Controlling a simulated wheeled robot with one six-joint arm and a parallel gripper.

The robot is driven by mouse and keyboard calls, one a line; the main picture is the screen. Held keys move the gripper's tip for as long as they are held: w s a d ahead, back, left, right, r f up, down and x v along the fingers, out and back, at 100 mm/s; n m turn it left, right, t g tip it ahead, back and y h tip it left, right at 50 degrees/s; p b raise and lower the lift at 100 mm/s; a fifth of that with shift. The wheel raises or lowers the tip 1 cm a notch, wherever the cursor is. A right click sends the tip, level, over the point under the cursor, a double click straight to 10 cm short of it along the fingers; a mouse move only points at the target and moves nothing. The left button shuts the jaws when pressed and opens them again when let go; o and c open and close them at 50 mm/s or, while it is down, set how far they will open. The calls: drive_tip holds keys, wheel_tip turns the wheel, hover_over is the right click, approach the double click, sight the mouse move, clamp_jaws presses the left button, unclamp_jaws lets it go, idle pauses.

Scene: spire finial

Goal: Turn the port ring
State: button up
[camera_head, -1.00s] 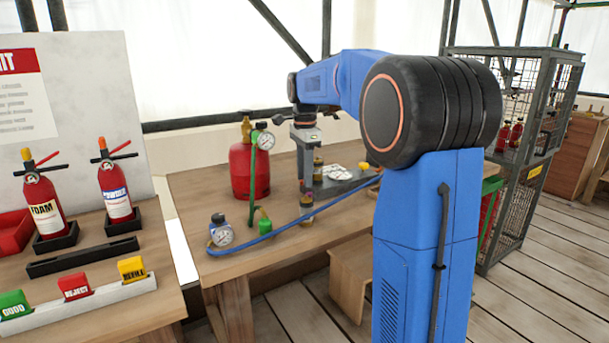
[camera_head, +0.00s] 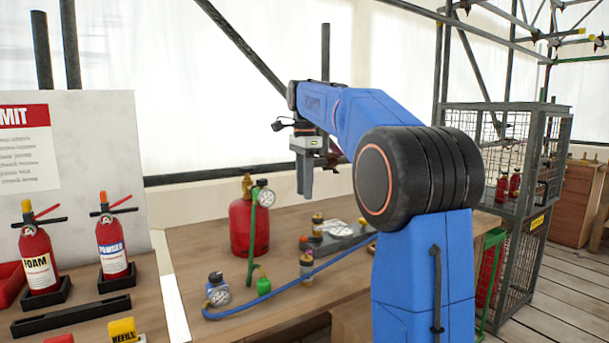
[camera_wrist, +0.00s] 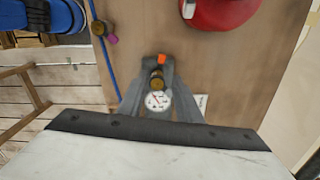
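A grey block (camera_head: 347,241) on the wooden bench carries a brass fitting (camera_head: 317,222), a white round dial and an orange-tipped part. In the wrist view the brass fitting (camera_wrist: 157,82) stands between the orange part (camera_wrist: 161,59) and the dial (camera_wrist: 155,101). I cannot tell which part is the port ring. My gripper (camera_head: 304,194) points down above the bench, clear of the fitting. In the wrist view my gripper (camera_wrist: 158,88) has its fingers spread on both sides of the fitting and dial, with nothing held.
A wire cage (camera_head: 515,160) stands at right.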

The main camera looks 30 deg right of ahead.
drive_tip(key=shift+r, duration=1.9)
drive_tip(key=s+a+f+n+t, duration=0.1)
drive_tip(key=s+a+f+n, duration=0.4)
drive_tip(key=s, duration=0.4)
drive_tip(key=s+a+f+n+t, duration=0.1)
drive_tip(key=s+a+f+n, duration=0.35)
drive_tip(key=s, duration=0.45)
drive_tip(key=s+a+f+n+t, duration=0.2)
drive_tip(key=s+a+f+n, duration=0.2)
drive_tip(key=s+f+n, duration=0.6)
drive_tip(key=s+f, duration=0.7)
drive_tip(key=f, duration=0.4)
drive_tip(key=shift+f+t, duration=0.2)
drive_tip(key=shift+t, duration=0.2)
